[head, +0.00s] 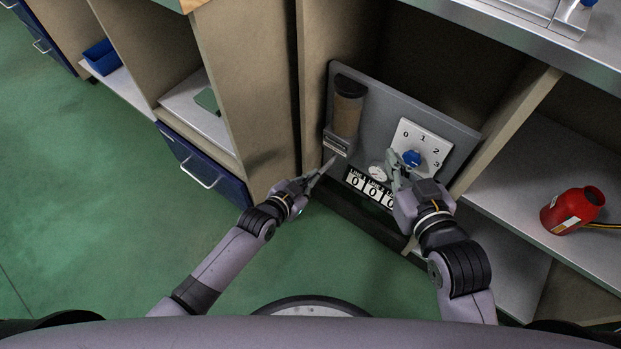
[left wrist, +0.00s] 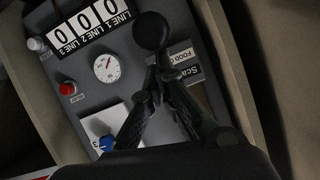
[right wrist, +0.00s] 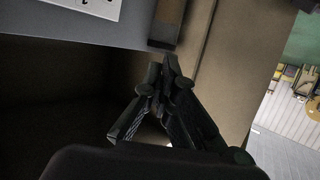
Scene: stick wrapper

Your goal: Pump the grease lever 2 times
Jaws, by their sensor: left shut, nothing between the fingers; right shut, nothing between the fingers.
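The grey grease panel (head: 375,95) stands in a cabinet bay, with a brown cylinder (head: 347,108) at its left. In the left wrist view a round black knob (left wrist: 151,30), apparently the lever's end, is just beyond my left fingertips; I cannot tell if they touch. My left gripper (head: 328,166) is shut and empty by the cylinder's lower end; it also shows in the left wrist view (left wrist: 164,72). My right gripper (head: 393,160) is shut and empty in front of the dial; it also shows in the right wrist view (right wrist: 168,72). The lever's shaft is not clearly visible.
The panel has a white 0–3 dial plate (head: 427,138) with a blue knob (head: 412,158), a gauge (head: 377,173), line counters (head: 367,186) reading 0, and a red button (left wrist: 68,88). Cabinet walls flank it. A red bottle (head: 572,211) lies on the right shelf.

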